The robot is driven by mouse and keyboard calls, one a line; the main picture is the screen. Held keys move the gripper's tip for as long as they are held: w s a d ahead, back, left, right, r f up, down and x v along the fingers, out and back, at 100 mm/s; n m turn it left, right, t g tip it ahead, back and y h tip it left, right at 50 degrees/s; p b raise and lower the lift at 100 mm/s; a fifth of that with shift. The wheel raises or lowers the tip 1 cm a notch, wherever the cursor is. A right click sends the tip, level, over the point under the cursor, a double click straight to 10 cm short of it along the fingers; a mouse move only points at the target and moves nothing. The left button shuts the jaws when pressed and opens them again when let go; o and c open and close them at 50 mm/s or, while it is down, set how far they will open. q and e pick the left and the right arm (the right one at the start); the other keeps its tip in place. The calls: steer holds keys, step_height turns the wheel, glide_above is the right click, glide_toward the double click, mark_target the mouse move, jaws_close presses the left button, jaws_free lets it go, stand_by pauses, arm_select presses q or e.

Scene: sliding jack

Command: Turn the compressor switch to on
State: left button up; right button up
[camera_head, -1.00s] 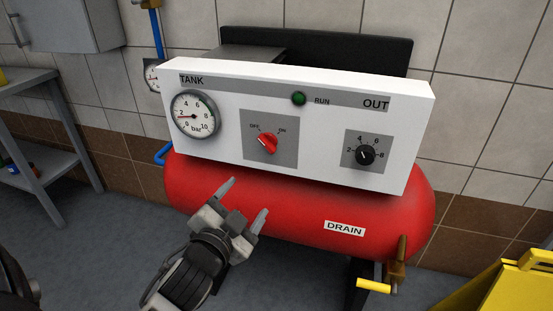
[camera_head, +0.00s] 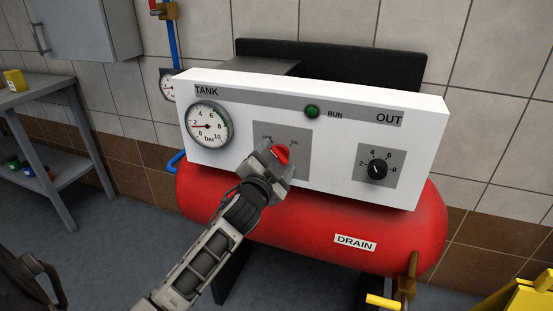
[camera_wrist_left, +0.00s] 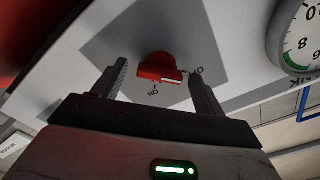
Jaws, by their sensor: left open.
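The red compressor switch (camera_head: 281,154) sits on a grey plate (camera_head: 296,148) on the white control panel (camera_head: 330,185). My left gripper (camera_head: 277,157) is in front of it and partly hides it in the head view. In the left wrist view, the switch (camera_wrist_left: 160,68) shows between the two spread fingers of my left gripper (camera_wrist_left: 157,70). Its white mark points towards the OFF label (camera_wrist_left: 202,70). I cannot tell whether the fingers touch it. The green RUN lamp (camera_head: 312,111) looks dark. My right gripper is out of view.
The tank gauge (camera_head: 207,126) is left of the switch and the black OUT knob (camera_head: 377,169) is right of it. The red tank (camera_head: 410,225) bulges below the panel. A shelf (camera_head: 60,157) stands at left and a yellow object (camera_head: 515,295) at lower right.

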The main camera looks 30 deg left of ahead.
arm_select(q)
steer(key=shift+w, duration=0.2)
steer(key=c, duration=1)
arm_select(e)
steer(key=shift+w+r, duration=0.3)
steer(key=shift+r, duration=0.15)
